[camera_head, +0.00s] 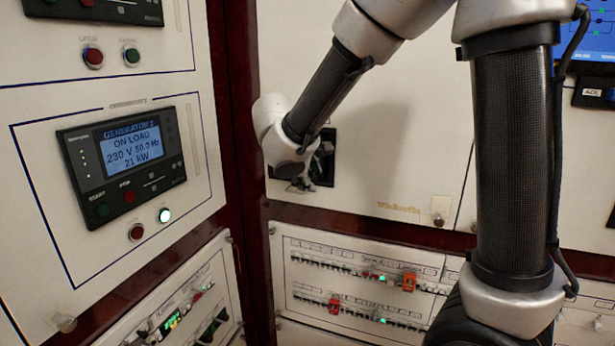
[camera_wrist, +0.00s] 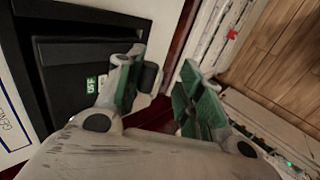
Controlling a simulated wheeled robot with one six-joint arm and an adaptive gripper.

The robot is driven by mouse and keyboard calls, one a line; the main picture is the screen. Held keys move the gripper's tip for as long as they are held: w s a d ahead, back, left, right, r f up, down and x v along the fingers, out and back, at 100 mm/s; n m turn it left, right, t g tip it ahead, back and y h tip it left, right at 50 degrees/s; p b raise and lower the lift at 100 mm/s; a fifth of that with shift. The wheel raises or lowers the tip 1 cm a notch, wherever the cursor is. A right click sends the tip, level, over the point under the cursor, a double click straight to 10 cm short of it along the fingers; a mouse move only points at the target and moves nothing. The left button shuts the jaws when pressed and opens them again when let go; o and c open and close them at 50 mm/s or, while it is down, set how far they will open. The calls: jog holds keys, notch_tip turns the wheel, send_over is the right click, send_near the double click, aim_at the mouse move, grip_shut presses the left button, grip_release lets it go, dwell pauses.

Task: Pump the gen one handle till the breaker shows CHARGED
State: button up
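The breaker (camera_wrist: 90,70) is a black unit set in a pale panel, at the left of the wrist view. A green indicator on it reads OFF; I cannot read a charge flag. In the head view the breaker (camera_head: 327,158) is a dark opening, largely hidden behind my wrist. My gripper (camera_wrist: 163,88) is open, with green pads apart, at the breaker's right edge. A dark rounded piece (camera_wrist: 151,77) shows beside the left finger; it may be the handle's end, but I cannot tell. My gripper also shows small in the head view (camera_head: 300,186).
A generator controller (camera_head: 122,158) reading ON LOAD is on the left panel. Rows of small breakers (camera_head: 365,275) with red and orange pieces lie below. A dark red post (camera_head: 236,110) stands close left of my wrist. A screen is at upper right.

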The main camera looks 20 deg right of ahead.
jog(key=v, duration=1.2)
